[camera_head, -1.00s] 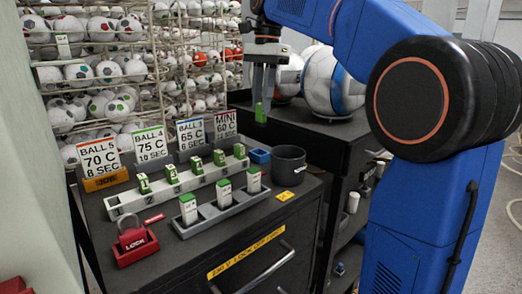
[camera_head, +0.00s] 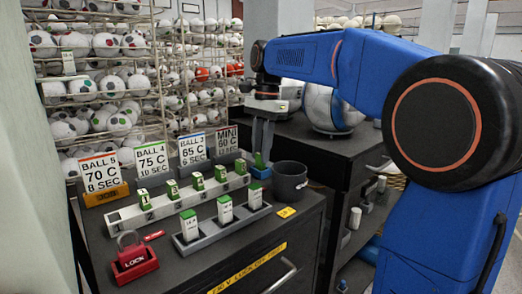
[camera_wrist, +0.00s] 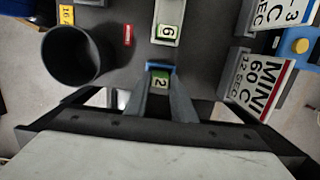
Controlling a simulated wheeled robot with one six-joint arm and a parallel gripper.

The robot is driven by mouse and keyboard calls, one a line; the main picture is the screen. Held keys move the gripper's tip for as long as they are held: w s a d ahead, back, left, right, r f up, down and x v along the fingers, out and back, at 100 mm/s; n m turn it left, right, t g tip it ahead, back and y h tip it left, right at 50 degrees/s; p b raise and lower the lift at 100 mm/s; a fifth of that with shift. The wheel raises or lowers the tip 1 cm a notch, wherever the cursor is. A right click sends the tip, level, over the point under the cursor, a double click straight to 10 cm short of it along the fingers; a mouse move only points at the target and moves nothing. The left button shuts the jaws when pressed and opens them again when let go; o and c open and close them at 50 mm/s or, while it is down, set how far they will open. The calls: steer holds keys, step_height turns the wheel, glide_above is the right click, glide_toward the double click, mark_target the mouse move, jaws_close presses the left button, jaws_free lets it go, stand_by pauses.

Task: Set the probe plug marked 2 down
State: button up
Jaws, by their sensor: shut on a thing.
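The probe plug marked 2 (camera_wrist: 160,83) is a small green block with a pale label. My gripper (camera_head: 262,152) is shut on it, with one finger on each side. In the head view the plug (camera_head: 259,160) is at the fingertips, pointing down, directly over a small blue holder (camera_head: 260,173). In the wrist view the blue holder's edge (camera_wrist: 160,67) shows right beside the plug. The fingers and plug hide part of the holder, and I cannot tell whether the plug touches it or sits inside.
A long grey rack (camera_head: 160,210) with several green plugs stands left of the holder. A dark cup (camera_head: 290,181) stands close on its right. A tray (camera_head: 212,235) with three white-and-green pieces is in front. Sign cards (camera_head: 193,148) and a red lock (camera_head: 134,259) stand nearby.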

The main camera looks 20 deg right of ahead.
steer(key=shift+f, duration=0.1)
steer(key=o, duration=1)
steer(key=r, duration=0.4)
steer(key=d+r, duration=0.1)
steer(key=r, duration=0.7)
steer(key=shift+w+d+r, duration=0.1)
steer(key=shift+w+d, duration=0.1)
steer(key=shift+w, duration=0.05)
steer(key=shift+s, duration=0.1)
